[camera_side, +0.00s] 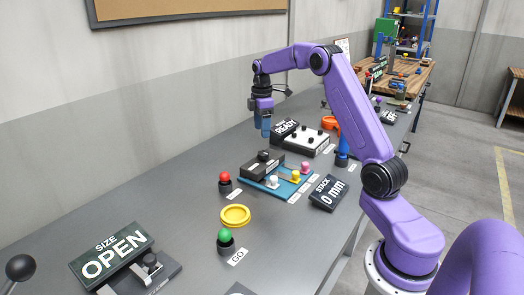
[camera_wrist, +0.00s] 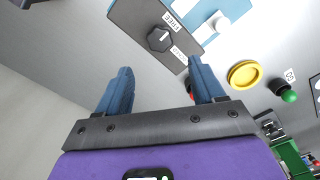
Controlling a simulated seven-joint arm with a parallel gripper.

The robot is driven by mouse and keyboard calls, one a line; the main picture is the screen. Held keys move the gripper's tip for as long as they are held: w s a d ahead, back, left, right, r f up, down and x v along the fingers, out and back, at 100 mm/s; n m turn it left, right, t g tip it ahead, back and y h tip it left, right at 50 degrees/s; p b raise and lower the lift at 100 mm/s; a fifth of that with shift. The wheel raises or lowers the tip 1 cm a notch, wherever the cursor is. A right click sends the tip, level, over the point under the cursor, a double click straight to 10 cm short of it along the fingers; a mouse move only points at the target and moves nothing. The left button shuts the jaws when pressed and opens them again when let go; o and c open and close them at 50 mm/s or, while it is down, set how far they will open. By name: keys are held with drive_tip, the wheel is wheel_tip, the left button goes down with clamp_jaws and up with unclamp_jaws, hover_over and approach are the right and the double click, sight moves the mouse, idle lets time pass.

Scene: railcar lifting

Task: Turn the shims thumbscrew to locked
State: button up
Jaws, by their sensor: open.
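The shims thumbscrew is a black knob (camera_side: 264,155) on a dark block (camera_side: 258,168) beside a blue plate in the side view. In the wrist view the thumbscrew (camera_wrist: 159,40) looks six-sided with a small white mark, between a FREE label (camera_wrist: 172,21) and a second label (camera_wrist: 178,53) too small to read surely. I cannot tell which setting it is at. My gripper (camera_side: 266,130) hangs above and behind the block in the side view, apart from it. In the wrist view its two blue fingers (camera_wrist: 160,75) are open and empty, with the thumbscrew beyond their tips.
The blue plate (camera_side: 273,182) carries white, yellow and pink knobs. A red button (camera_side: 225,178), yellow ring (camera_side: 235,215) and green button (camera_side: 225,237) stand at the front.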

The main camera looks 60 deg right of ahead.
sight(262, 153)
wheel_tip(262, 153, down, 10)
drive_tip(key=shift+r, duration=0.25)
drive_tip(key=c, duration=1.1)
